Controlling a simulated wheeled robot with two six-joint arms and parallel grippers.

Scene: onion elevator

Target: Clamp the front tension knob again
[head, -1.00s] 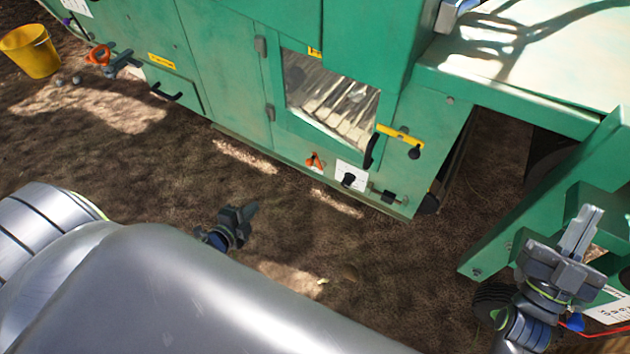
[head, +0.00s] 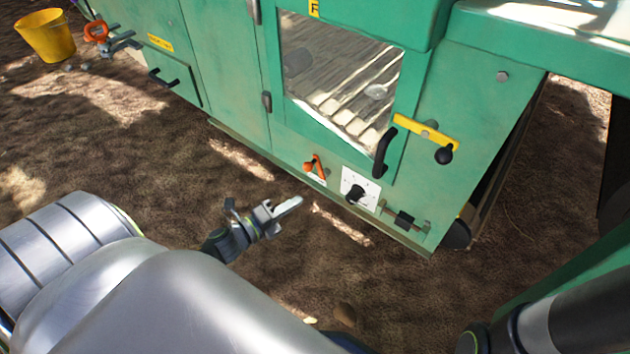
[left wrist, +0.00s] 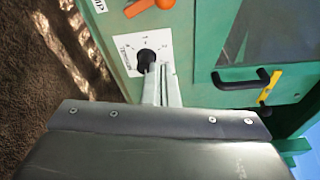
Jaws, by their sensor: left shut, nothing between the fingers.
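A black knob (head: 355,194) sits on a white dial plate (head: 346,181) low on the green machine's front. The knob also shows in the left wrist view (left wrist: 146,60). An orange lever (head: 314,166) is just left of the dial, and its end shows in the left wrist view (left wrist: 150,5). My left gripper (head: 296,204) is shut and empty. It points at the machine's lower panel, left of the dial in the head view and apart from it. In the left wrist view its fingertips (left wrist: 161,72) overlap the dial plate's lower part, beside the knob. My right gripper is out of view.
A black block on a rod (head: 404,219) is right of the dial. A black door handle (head: 384,153) and a yellow latch bar with a black ball (head: 425,134) project above. A yellow bucket (head: 46,36) stands far left. Bare ground lies before the machine.

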